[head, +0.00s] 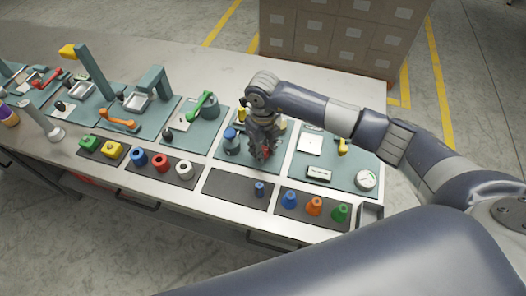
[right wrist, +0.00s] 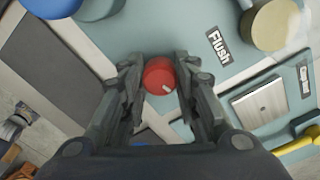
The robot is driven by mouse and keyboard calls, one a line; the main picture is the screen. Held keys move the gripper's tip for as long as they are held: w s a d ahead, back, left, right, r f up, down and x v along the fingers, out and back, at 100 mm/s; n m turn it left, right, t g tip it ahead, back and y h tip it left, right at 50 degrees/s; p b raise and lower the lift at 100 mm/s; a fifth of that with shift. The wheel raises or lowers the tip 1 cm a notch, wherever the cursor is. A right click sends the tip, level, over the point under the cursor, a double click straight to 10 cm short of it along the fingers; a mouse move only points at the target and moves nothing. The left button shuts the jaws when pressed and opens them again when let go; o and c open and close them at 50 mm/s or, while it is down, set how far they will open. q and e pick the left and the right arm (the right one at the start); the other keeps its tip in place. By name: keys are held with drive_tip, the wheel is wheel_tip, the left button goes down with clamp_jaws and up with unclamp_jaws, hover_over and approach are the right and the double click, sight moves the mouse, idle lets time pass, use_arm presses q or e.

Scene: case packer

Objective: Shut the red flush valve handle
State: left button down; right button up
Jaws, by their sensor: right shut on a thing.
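The red flush valve handle (right wrist: 160,76) is a round red knob with a pale mark on its face. It sits between the two fingers of my right gripper (right wrist: 157,66) in the right wrist view, close to the "Flush" label (right wrist: 219,47). In the head view my right gripper (head: 263,150) points down over the teal panel, and only a bit of the red handle (head: 267,153) shows past the fingers. The right gripper is shut on the handle. My left gripper is out of view.
A blue-topped cylinder (head: 231,142) stands left of my gripper. A dark tray (head: 222,185) with one small blue piece lies in front. Blue, orange and green cones stand on another tray (head: 328,222). A yellow handle (head: 342,146) and a gauge (head: 365,180) are to the right.

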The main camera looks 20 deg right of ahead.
drive_tip(key=n+b, duration=0.8)
drive_tip(key=b, duration=0.1)
drive_tip(key=n+b, duration=0.4)
drive_tip(key=b, duration=0.1)
drive_tip(key=shift+f, duration=0.25)
drive_tip(key=n+b, duration=0.3)
drive_tip(key=shift+r+b, duration=0.2)
drive_tip(key=shift+b, duration=0.15)
drive_tip(key=shift+n, duration=0.3)
drive_tip(key=o, duration=1.1)
drive_tip(key=shift+r, duration=0.15)
wheel_tip(320, 180, up, 12)
